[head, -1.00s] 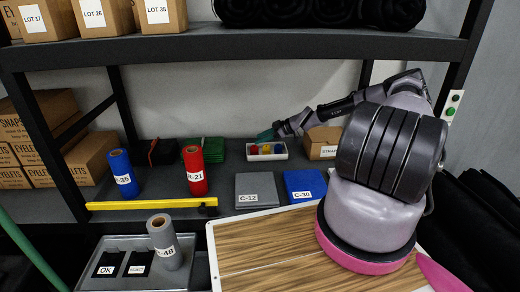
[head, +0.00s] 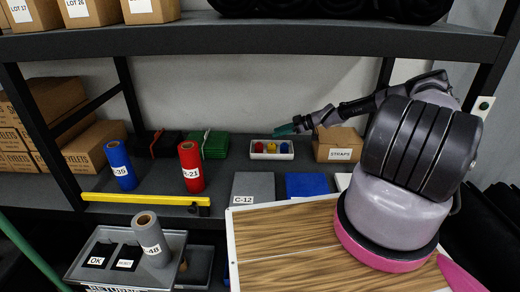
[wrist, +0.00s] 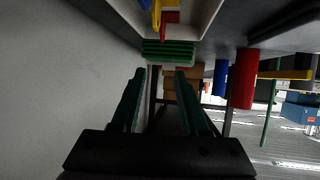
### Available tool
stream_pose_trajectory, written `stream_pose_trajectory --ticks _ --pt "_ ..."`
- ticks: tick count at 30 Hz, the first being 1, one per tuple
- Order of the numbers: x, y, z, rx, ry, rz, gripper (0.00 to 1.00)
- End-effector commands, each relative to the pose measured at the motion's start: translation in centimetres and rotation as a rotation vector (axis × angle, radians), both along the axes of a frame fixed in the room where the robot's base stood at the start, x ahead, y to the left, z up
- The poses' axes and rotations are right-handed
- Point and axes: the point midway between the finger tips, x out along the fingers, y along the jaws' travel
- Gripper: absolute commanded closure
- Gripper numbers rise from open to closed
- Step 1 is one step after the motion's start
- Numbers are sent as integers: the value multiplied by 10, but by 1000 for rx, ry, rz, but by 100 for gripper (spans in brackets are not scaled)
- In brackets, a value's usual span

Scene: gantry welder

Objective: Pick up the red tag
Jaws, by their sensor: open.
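A small red piece (head: 258,147), likely the red tag, sits at the left of a white tray (head: 271,157) on the shelf, beside a yellow piece (head: 271,148) and a blue piece (head: 285,148). My gripper (head: 283,130) is just above and behind the tray's right side, its teal fingers pointing left. In the wrist view my gripper (wrist: 160,73) is open with nothing between the fingers.
A STRAPS box (head: 338,146) stands right of the tray. Green folded cloths (head: 209,144), a red roll (head: 191,167) and a blue roll (head: 119,164) stand left. Grey and blue packs (head: 307,185) lie in front. An upper shelf (head: 250,41) spans overhead.

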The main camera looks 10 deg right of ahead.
Motion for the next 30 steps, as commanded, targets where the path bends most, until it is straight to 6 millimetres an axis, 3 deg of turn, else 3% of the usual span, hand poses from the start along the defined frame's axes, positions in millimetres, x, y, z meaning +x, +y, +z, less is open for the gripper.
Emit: stream_pose_trajectory --ticks 5,12,22,30 --pt "0 1 -32 1 2 -1 55" --pt "6 16 -38 0 0 1 55" --pt "24 58 -59 0 0 1 55" --pt "26 62 -62 0 0 -1 55"
